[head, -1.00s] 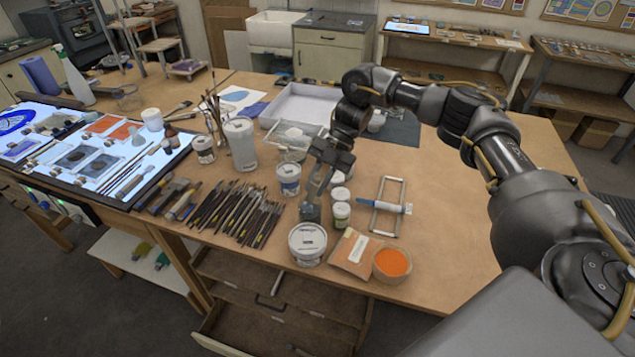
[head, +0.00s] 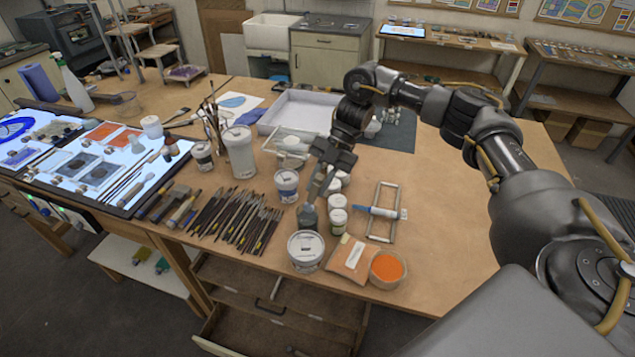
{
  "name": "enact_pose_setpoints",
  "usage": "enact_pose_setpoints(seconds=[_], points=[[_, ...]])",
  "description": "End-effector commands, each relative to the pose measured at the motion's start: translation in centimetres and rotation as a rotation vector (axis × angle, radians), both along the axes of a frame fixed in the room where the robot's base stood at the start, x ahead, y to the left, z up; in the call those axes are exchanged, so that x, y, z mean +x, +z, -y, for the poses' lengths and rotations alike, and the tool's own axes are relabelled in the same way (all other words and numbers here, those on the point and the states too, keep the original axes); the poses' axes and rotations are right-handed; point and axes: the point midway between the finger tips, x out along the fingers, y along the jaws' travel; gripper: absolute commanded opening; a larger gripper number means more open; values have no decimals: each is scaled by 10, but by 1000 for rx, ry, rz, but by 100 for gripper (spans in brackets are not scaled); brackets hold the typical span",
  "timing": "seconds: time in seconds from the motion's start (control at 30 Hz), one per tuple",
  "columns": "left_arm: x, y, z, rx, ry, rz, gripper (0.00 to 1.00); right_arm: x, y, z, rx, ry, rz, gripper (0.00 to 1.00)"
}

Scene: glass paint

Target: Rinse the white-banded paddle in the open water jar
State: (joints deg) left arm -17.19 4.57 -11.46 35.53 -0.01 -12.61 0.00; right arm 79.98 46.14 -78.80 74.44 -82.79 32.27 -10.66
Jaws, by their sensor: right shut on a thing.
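My right gripper (head: 314,197) points down just above a small grey-green jar (head: 308,217) near the front of the table. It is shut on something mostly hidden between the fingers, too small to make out. I cannot tell whether it is the white-banded paddle, or whether its lower end is inside the jar. No white band can be picked out. The fingers hide part of the jar's top, so I cannot tell whether this is the open water jar. My left gripper is not in view.
A white-lidded tub (head: 306,250) stands in front of the jar, with small white-lidded pots (head: 338,221) to its right. An orange bowl (head: 387,267) and a packet (head: 352,258) are close by. Many brushes (head: 236,217) lie left.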

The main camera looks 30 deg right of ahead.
Motion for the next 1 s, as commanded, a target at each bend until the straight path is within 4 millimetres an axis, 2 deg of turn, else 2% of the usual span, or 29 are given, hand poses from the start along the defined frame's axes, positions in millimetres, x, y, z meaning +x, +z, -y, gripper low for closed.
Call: enact_pose_setpoints(seconds=[0.03,0.2,0.43,0.8,1.0], points=[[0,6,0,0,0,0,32,-1,7,0,0,0,0,0],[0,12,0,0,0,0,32,-4,15,1,1,0,1,0],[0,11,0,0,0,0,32,-4,18,1,1,0,3,0],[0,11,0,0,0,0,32,-4,54,1,0,1,2,0],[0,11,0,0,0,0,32,-4,60,1,1,1,2,0]])
